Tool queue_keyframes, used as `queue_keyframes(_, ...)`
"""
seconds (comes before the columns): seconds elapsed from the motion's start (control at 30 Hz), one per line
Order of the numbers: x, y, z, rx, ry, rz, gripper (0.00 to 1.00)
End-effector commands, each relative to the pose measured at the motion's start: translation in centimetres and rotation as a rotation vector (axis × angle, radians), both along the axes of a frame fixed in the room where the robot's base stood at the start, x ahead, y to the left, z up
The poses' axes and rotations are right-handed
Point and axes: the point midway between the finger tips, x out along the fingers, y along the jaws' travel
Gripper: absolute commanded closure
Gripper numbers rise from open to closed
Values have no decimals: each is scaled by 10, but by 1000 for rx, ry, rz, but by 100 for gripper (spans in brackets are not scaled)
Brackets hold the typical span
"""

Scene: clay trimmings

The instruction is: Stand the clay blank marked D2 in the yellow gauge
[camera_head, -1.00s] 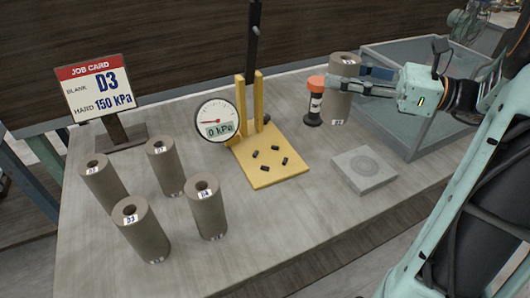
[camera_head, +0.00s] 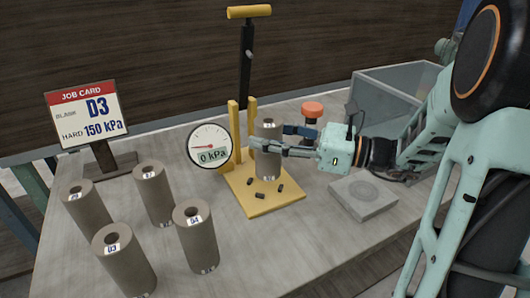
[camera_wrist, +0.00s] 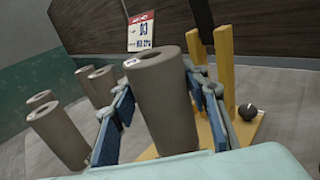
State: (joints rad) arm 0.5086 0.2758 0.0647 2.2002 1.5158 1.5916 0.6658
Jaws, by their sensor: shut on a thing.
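My gripper (camera_head: 268,145) is shut on a grey-brown clay blank (camera_head: 268,165), a hollow upright cylinder, its blue pads on either side. In the wrist view the held blank (camera_wrist: 163,100) has a small label on its rim that I cannot read. The held blank is over the plate, in front of the posts. I cannot tell whether its bottom touches the plate.
Several other blanks stand at left, one marked D3 (camera_head: 124,265). A job card (camera_head: 88,115) reads D3, 150 kPa.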

Motion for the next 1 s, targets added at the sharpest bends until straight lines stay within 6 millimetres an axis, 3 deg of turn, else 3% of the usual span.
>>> queue_keyframes(0.07, 0, 9, -14, 4, 1, 3, 100)
queue_keyframes(0.2, 1, 7, -36, 4, 2, 0, 100)
queue_keyframes(0.63, 0, 7, -41, 2, -2, 1, 100)
queue_keyframes(0.67, 0, 7, -42, 0, 0, 1, 56)
queue_keyframes(0.8, 0, 7, -41, 0, 0, 1, 41)
queue_keyframes(1.0, 0, 7, -41, 0, 0, 1, 41)
